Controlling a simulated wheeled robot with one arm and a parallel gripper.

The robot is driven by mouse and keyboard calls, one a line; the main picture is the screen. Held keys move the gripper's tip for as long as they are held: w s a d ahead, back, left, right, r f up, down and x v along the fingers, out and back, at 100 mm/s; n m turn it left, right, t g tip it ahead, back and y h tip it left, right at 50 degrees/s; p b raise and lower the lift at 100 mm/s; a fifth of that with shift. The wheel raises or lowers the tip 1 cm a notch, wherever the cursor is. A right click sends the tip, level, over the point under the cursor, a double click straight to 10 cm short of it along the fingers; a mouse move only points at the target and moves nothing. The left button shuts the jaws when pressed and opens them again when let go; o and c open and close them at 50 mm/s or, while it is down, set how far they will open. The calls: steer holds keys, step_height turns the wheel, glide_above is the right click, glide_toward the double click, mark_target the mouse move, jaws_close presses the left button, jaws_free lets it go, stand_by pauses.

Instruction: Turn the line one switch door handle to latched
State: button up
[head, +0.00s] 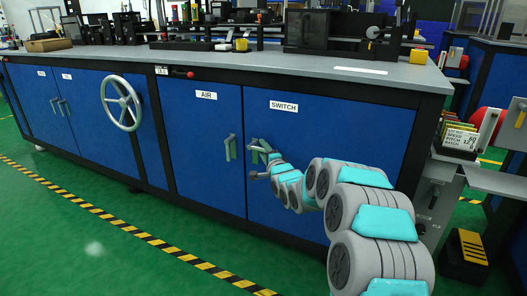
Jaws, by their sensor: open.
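The blue switch door (320,150), labelled SWITCH, is the right-hand door of a pair in the bench front and looks closed. Its pale handle (264,146) is near the door's left edge. My gripper (262,162) is open right at this handle, reached from the lower right by my grey and turquoise arm. The gripper and handle overlap in the view, so I cannot tell whether they touch. The handle's exact angle is partly hidden and too small to read.
The AIR door (205,140) with its own handle (230,147) is directly left. A grey handwheel (121,102) sticks out farther left. The bench top (240,57) carries machine parts. Green floor (100,240) with a striped line lies open in front.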

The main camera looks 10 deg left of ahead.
jaws_close()
stand_by(1.3)
